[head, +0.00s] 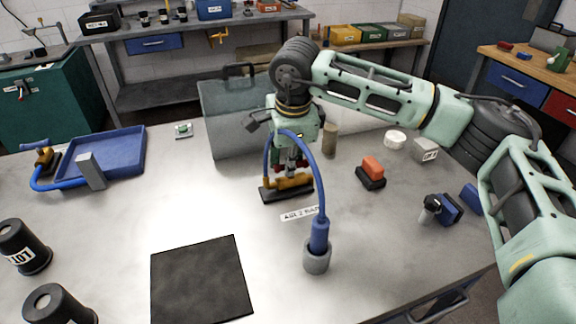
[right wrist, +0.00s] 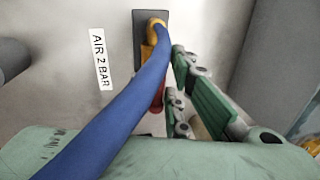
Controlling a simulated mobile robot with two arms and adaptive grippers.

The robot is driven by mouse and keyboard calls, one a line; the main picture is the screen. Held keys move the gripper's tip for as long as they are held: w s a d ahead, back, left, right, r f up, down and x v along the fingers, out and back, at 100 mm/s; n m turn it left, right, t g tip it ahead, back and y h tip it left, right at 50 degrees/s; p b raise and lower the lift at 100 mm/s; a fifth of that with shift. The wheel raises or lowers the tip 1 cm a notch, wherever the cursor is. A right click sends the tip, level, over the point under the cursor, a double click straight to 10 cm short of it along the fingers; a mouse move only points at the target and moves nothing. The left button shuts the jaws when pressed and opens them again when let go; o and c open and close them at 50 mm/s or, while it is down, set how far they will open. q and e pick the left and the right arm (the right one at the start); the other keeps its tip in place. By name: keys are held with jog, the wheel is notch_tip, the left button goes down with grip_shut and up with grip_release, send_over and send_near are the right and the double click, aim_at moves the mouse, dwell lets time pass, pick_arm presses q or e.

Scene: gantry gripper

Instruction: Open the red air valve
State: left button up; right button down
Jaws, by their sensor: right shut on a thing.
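The air valve has a brass body (head: 292,183) on a black base (head: 272,196) in the middle of the table. Its red handle (right wrist: 158,98) shows partly in the right wrist view, between the blue hose and my fingers. My right gripper (head: 293,170) points down over the valve and is shut on the red handle; the hose and fingers hide much of the grip. The blue hose (head: 310,155) arcs from the valve to a plug in a grey socket (head: 317,262). My left gripper is not in view.
An "AIR 2 BAR" label (right wrist: 101,60) lies beside the valve. A translucent case (head: 225,125) stands close behind. A red-and-black block (head: 371,172) and a blue-and-black fitting (head: 447,210) are to the right. A black mat (head: 200,280) lies front left, with bare table around it.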

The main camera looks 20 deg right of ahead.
jog(key=shift+s+f+n, duration=0.2)
jog(key=shift+f+n, duration=0.05)
jog(key=shift+n, duration=0.35)
jog(key=c, duration=1.8)
grip_release()
jog(key=shift+r, duration=0.1)
jog(key=shift+r, duration=0.15)
jog(key=shift+r, duration=0.2)
notch_tip(320, 180, up, 11)
jog(key=s, duration=0.2)
jog(key=shift+s, duration=0.15)
jog(key=shift+r, duration=0.15)
